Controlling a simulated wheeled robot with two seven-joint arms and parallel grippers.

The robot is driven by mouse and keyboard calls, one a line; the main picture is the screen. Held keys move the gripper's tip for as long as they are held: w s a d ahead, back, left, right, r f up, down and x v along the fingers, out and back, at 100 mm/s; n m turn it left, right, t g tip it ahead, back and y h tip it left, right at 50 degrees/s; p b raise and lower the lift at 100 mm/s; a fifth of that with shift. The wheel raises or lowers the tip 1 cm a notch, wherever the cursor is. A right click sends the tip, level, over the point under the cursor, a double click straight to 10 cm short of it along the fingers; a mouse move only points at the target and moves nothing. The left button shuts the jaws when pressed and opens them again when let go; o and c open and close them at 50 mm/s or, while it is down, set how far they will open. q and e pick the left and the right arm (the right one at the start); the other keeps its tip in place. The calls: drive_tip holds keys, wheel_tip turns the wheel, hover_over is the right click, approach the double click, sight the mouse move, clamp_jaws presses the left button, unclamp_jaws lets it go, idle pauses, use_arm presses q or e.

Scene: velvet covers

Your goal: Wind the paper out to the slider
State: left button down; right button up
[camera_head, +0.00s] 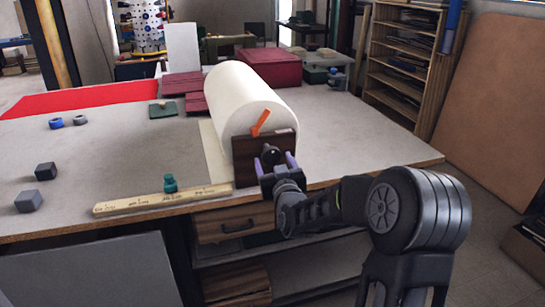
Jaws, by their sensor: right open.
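A large cream paper roll (235,85) lies on the table behind a dark wooden end block (246,172), which bears an orange pointer (261,123). A pale strip of paper (212,150) lies on the table along the roll's left side, its front end close to the ruler. A teal slider (170,184) stands on a wooden ruler (125,207) at the front edge. My right gripper (274,162) is open at the block's front, its fingers on either side of a dark round knob (270,152). I cannot tell whether they touch it. My left gripper is out of view.
Grey blocks (29,201) and small blue and grey rings (56,123) lie on the left. Dark red covers (184,84) and a red box (270,68) stand behind. A drawer (235,222) is below the table edge. The table right of the roll is clear.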

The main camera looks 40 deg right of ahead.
drive_tip(key=shift+x, duration=1)
drive_tip(key=shift+c, duration=0.3)
clamp_jaws()
